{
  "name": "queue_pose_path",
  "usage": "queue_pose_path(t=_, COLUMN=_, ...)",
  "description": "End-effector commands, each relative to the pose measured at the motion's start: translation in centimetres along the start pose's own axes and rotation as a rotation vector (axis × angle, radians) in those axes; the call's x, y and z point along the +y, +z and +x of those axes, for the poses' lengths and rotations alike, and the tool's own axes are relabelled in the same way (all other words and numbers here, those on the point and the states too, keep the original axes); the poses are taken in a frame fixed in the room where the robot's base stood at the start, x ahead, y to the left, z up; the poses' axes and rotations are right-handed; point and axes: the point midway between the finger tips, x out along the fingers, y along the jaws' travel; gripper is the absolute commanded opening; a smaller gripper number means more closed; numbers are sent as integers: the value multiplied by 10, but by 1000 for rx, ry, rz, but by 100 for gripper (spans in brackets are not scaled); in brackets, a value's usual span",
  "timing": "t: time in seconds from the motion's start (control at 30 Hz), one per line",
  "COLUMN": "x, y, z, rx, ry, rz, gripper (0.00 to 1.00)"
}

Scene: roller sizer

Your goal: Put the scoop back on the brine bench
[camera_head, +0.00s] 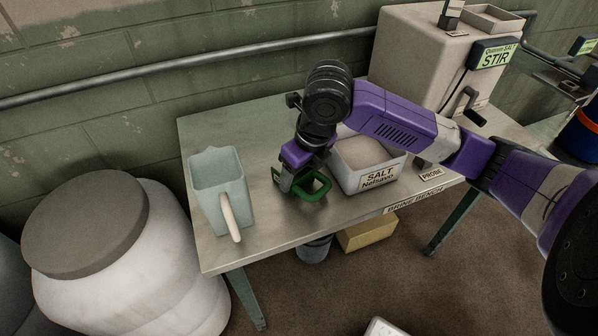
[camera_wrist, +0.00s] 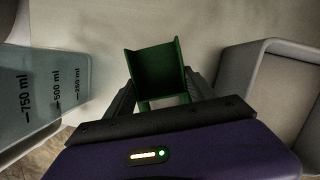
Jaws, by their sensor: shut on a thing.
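My gripper (camera_head: 288,184) is low over the brine bench (camera_head: 270,226), between the measuring jug and the salt tub. It is shut on the green scoop (camera_head: 318,190). In the wrist view the scoop (camera_wrist: 158,72) sits between the fingers, its open tray facing away from my gripper. The scoop is at or just above the bench top; I cannot tell whether it touches. The part of the scoop in the jaws is largely hidden by my gripper.
A measuring jug (camera_head: 222,190) stands left of my gripper, its handle toward the front. The salt tub (camera_head: 368,179) stands close on the right. A beige STIR machine (camera_head: 420,60) is at the back right. A lidded white barrel (camera_head: 120,270) stands left of the bench. Front middle bench top is clear.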

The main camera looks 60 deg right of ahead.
Motion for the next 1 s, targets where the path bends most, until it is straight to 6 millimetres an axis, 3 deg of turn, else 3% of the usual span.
queue_pose_path(t=0.1, x=0, y=-1, z=4, rx=-1, ry=0, rz=0, gripper=0)
queue_pose_path(t=0.13, x=0, y=-1, z=3, rx=0, ry=0, rz=0, gripper=67)
queue_pose_path(t=0.23, x=0, y=-1, z=2, rx=0, ry=0, rz=0, gripper=85)
queue_pose_path(t=0.67, x=0, y=1, z=-4, rx=0, ry=0, rz=0, gripper=85)
queue_pose_path(t=1.0, x=-1, y=1, z=-68, rx=-3, ry=-3, rz=-2, gripper=85)
